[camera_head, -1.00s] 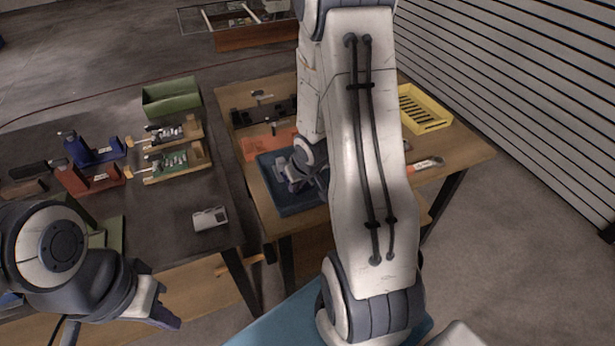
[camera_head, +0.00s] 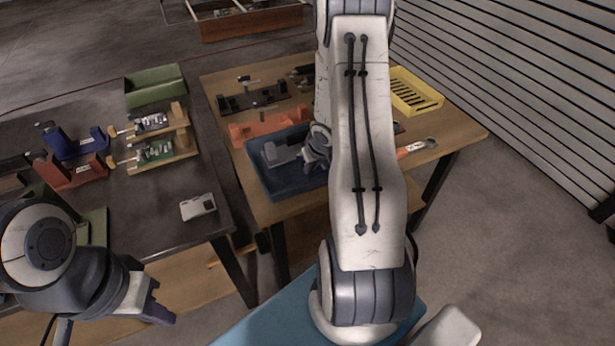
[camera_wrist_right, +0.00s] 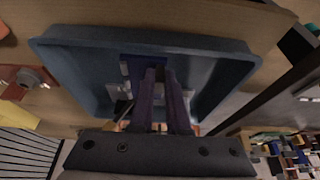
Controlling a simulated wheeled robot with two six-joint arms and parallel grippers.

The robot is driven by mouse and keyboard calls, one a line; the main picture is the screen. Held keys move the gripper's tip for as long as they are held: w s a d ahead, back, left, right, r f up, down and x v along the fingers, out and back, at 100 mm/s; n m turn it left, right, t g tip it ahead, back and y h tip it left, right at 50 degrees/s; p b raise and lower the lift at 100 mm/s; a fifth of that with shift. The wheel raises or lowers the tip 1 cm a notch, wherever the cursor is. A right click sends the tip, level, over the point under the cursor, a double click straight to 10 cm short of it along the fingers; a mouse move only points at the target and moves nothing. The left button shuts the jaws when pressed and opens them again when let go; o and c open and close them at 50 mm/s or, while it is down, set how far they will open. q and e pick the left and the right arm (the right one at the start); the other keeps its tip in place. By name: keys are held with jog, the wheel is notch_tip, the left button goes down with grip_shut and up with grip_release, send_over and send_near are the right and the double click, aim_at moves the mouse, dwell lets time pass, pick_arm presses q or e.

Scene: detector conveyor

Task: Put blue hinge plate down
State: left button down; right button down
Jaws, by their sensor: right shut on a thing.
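The blue tray (camera_head: 258,183) lies on the wooden table; its rim also shows in the right wrist view (camera_wrist_right: 80,38). My right gripper (camera_head: 306,158) is over the tray, partly behind my own arm. In the right wrist view my right gripper (camera_wrist_right: 161,75) has its two dark fingers close together on the blue hinge plate (camera_wrist_right: 143,62). The plate is dark blue with pale metal parts at its left side, inside the tray's outline. I cannot tell whether it touches the tray floor. My left gripper (camera_head: 160,312) is low at left, away from the tables; its fingertips are unclear.
An orange holder (camera_head: 265,125) and black holder (camera_head: 250,100) stand behind the tray. A yellow basket (camera_head: 415,92) and an orange-handled tool (camera_head: 416,148) lie to the right. The left dark table holds a green bin (camera_head: 155,88), fixtures and a pale device (camera_head: 198,207).

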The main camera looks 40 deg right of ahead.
aim_at(309, 174)
jog(key=shift+w+f, duration=0.25)
jog(key=shift+w, duration=0.3)
jog(key=shift+w+f, duration=0.1)
jog(key=shift+f, duration=0.15)
jog(key=shift+f+b, duration=1.3)
jog(key=shift+f, duration=0.55)
jog(key=shift+f, duration=0.15)
jog(key=c, duration=0.9)
grip_release()
